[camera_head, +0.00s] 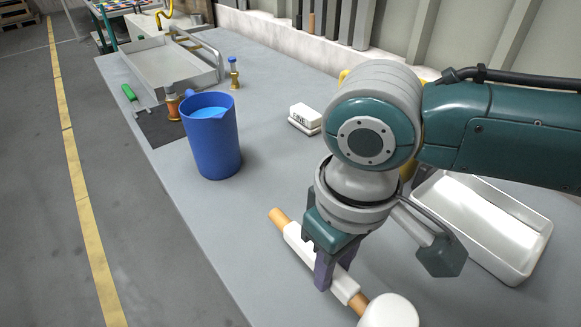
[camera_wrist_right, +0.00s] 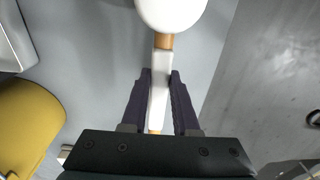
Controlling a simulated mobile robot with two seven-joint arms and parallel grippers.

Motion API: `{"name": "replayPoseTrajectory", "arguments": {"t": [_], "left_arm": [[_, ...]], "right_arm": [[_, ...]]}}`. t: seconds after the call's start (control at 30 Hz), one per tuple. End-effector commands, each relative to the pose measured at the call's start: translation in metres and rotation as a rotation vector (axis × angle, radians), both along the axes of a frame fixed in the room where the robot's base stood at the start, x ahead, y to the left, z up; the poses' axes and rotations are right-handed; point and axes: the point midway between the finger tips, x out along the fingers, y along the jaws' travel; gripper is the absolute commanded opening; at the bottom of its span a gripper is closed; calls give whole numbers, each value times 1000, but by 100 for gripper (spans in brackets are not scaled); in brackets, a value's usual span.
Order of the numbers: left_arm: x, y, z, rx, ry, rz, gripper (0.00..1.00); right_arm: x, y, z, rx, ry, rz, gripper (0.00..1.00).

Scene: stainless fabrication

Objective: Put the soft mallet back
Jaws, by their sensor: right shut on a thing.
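The soft mallet has a white head (camera_head: 390,312), a wooden handle and a white grip sleeve. My right gripper (camera_head: 330,274) is shut on the white sleeve of the soft mallet (camera_head: 298,240). In the head view the handle runs from upper left to the head at the bottom edge, where the head is partly cut off. In the right wrist view the mallet head (camera_wrist_right: 171,12) is at the top and the sleeve lies between the dark fingers (camera_wrist_right: 160,88). I cannot tell how far the mallet is above the table. My left gripper is not in view.
A blue jug (camera_head: 212,145) stands left of centre, with a white block marked FINE (camera_head: 305,115) farther back. A metal tray (camera_head: 143,70) is at the far left. Clear bench lies between jug and mallet.

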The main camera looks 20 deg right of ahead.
Motion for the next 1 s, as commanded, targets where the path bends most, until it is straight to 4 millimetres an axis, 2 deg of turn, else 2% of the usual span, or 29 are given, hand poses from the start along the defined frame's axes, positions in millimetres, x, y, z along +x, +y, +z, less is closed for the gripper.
{"name": "replayPoseTrajectory", "arguments": {"t": [0.03, 0.17, 0.57, 0.6, 0.83, 1.0], "left_arm": [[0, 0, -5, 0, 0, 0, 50], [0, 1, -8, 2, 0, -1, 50], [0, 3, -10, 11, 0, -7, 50], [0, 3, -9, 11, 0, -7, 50], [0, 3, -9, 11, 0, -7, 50], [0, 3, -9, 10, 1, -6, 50]], "right_arm": [[0, 0, -11, 0, 2, -1, 0], [0, 0, -26, 1, 1, -1, 0], [0, 0, -30, 1, 0, -1, 0], [0, 0, -30, 0, 1, 0, 32], [0, 0, -30, 0, 1, -1, 58], [0, 0, -30, 0, 1, -1, 58]]}}
